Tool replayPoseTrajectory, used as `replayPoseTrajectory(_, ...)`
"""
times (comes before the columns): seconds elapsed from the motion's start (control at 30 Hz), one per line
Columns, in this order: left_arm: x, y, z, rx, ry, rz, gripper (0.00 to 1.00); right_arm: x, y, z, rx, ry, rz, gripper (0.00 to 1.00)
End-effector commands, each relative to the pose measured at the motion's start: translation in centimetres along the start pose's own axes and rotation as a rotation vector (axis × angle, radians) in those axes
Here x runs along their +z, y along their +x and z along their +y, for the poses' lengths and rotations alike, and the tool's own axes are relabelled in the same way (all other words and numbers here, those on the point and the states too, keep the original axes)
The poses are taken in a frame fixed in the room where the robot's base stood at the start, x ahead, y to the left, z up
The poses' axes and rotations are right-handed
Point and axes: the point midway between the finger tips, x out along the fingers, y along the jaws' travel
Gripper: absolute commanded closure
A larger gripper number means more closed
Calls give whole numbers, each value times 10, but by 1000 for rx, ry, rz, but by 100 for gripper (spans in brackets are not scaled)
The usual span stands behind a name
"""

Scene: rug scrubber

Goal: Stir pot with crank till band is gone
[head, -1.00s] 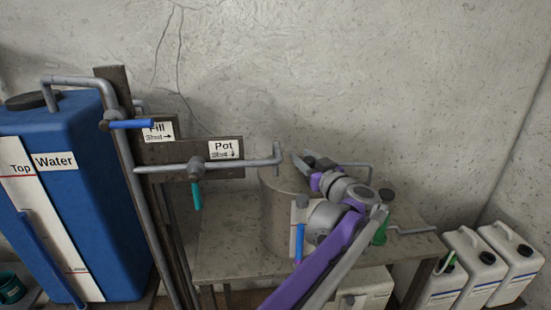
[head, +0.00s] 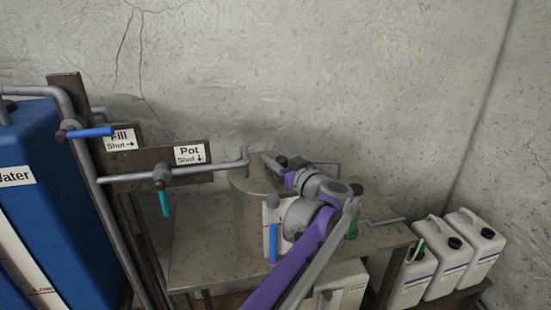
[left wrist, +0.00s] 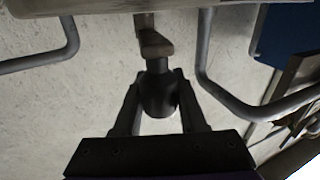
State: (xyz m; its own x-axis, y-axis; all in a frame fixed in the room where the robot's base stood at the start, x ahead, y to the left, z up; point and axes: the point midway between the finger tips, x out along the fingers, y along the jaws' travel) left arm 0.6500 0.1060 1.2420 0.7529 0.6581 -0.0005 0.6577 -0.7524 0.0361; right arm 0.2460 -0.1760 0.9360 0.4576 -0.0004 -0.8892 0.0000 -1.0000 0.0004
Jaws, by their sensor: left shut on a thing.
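The grey cylindrical pot (head: 245,212) stands on the bench, partly covered by my left arm. My left gripper (head: 273,162) is over the pot's top. In the left wrist view, my left gripper (left wrist: 160,108) is shut on a dark rounded crank knob (left wrist: 158,90), which is attached to a brownish crank arm (left wrist: 153,42). The rest of the crank is hidden in the head view. The inside of the pot and any band cannot be seen. My right gripper is not in view.
A bent pipe (head: 225,168) with a teal lever (head: 165,204) ends close to the pot's left side. The bench (head: 205,262) is clear left of the pot. White jugs (head: 475,245) stand at right, a blue water tank (head: 45,190) at left.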

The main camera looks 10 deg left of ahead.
Motion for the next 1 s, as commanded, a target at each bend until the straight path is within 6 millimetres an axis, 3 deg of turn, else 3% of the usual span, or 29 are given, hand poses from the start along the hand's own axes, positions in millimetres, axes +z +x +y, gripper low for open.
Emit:
replayPoseTrajectory(0.53,-1,0,0,2,-1,1,100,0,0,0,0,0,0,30)
replayPoseTrajectory(0.57,-1,0,0,2,-1,1,56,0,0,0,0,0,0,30)
replayPoseTrajectory(0.7,-1,0,0,1,0,1,31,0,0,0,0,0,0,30)
replayPoseTrajectory(1.0,0,-1,0,0,0,1,29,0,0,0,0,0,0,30)
